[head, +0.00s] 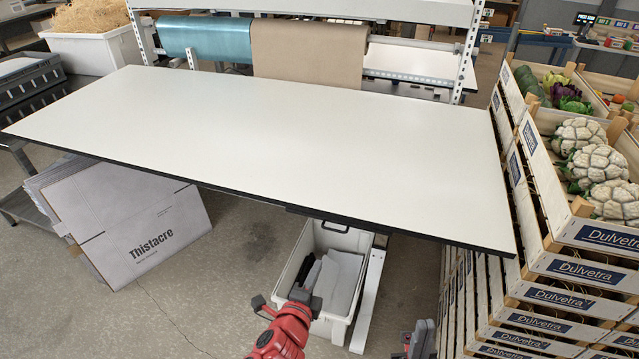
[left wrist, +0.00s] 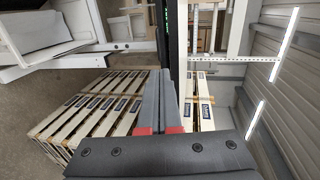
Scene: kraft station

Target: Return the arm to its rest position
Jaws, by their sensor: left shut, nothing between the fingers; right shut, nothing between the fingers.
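My left arm, red with a dark gripper (head: 288,303), comes up from the bottom of the head view, in front of the table and over the near side of a white bin. In the left wrist view my left gripper's two grey fingers (left wrist: 167,76) lie together with red parts at their base. They hold nothing. My right gripper (head: 418,338) shows as a small grey shape at the bottom edge of the head view, right of the bin. It is shut and empty, and most of the right arm is out of frame.
The white table (head: 290,150) is bare. Its front edge lies beyond both grippers. The white bin (head: 341,325) stands under it. Stacked crates (head: 545,290) of vegetables rise at the right. A flattened carton (head: 140,225) leans at the left. Paper rolls (head: 305,52) hang behind.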

